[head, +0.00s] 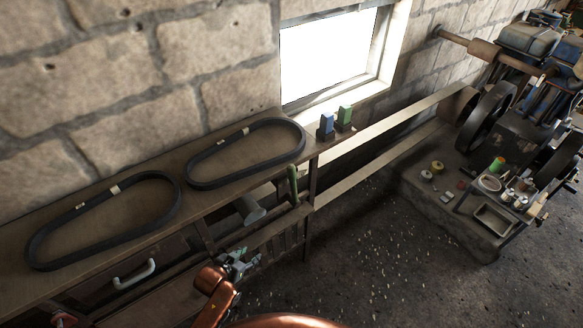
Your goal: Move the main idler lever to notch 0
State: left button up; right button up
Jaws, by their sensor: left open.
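A lever with a green grip (292,175), which looks like the main idler lever, stands nearly upright at the front of the bench near its right end. Its lower end and any notch marks are too small to read, so I cannot tell which notch it is in. My left gripper (248,260) is open and empty. It is below and to the left of the lever in the picture, in front of the bench, apart from the lever. My right gripper is not in view.
Two black belts (180,212) (190,181) lie on the wooden bench (145,220). A wide flat belt (400,122) runs right to the engine (520,125). A white drawer handle (135,274) sticks out below the bench.

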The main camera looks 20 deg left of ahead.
pick_arm(q)
jog(key=w+d+r+m+t+h+p, duration=0.1)
jog(key=w+d+r+t+h, duration=0.25)
jog(key=w+r, duration=0.85)
jog(key=m+t+h+p, duration=0.1)
jog(key=m+t+h, duration=0.1)
jog(key=t+h, duration=0.1)
send_near(291, 171)
jog(key=w+f, duration=0.2)
jog(key=w, duration=0.2)
jog(key=x, duration=0.3)
jog(key=p+x, duration=0.1)
jog(key=x, duration=0.2)
jog(key=shift+w+d+r, duration=0.15)
jog(key=shift+d, duration=0.35)
jog(key=shift+w+d, duration=0.25)
jog(key=shift+w, duration=0.2)
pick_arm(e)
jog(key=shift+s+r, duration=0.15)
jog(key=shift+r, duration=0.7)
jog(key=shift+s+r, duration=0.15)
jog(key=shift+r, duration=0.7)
pick_arm(q)
jog(key=shift+c, duration=0.7)
jog(key=c, duration=0.8)
grip_shut()
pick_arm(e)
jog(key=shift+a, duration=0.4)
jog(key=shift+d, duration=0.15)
